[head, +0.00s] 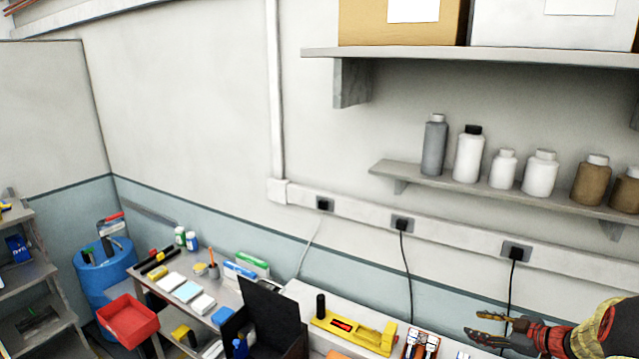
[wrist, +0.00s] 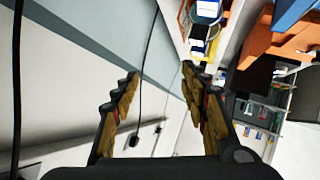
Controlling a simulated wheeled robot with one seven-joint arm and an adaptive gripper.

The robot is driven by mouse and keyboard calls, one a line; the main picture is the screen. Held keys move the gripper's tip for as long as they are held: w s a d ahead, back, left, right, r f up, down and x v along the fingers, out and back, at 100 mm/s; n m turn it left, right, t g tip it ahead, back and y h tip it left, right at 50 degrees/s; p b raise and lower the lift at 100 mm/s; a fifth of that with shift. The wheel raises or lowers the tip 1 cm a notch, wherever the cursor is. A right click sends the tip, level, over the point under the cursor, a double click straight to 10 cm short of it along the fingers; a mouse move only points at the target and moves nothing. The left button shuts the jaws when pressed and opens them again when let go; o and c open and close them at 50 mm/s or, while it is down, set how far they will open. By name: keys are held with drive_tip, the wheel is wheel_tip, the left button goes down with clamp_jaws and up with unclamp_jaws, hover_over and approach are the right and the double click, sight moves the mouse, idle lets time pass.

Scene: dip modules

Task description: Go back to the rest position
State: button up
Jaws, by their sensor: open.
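My gripper (head: 484,327) is at the lower right of the head view, pointing left, with its two fingers apart and nothing between them. In the wrist view the open gripper (wrist: 160,95) shows its two toothed, yellow-padded fingers against the wall. It is in the air in front of the wall and touches nothing that I can see.
A workbench (head: 225,298) along the wall holds a black open case (head: 262,318), a yellow tool (head: 355,332) and small boxes. A red bin (head: 128,320) and blue drum (head: 100,275) stand left. A shelf (head: 385,168) with bottles hangs above my gripper. Black cables (head: 408,275) hang nearby.

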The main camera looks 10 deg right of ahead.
drive_tip(key=w+a+r+m+t+h+b, duration=0.1)
drive_tip(key=w+a+r+m+h+b, duration=0.15)
drive_tip(key=r, duration=0.35)
drive_tip(key=w+a+r+m+t+h+b, duration=0.1)
drive_tip(key=w+a+r+h+b, duration=0.1)
drive_tip(key=w+r+h+b, duration=0.3)
drive_tip(key=s+a+r+m+h+b, duration=0.2)
drive_tip(key=s+a+r+m, duration=0.15)
drive_tip(key=s+a, duration=0.35)
drive_tip(key=s+a+f+m+g+y+b, duration=0.1)
drive_tip(key=s+a+f+g+b, duration=0.1)
drive_tip(key=s+a+f, duration=0.3)
drive_tip(key=s+a+f+m+g+y+b, duration=0.1)
drive_tip(key=s+a+f+b, duration=0.3)
drive_tip(key=s+a, duration=0.7)
drive_tip(key=s+a+f+g+y+b, duration=0.2)
drive_tip(key=s+a+f, duration=0.4)
drive_tip(key=s, duration=1.1)
drive_tip(key=shift+s+a+m+g+b, duration=0.2)
drive_tip(key=shift+a+m+g+b, duration=0.3)
drive_tip(key=shift+a+g, duration=0.7)
drive_tip(key=shift+y, duration=0.25)
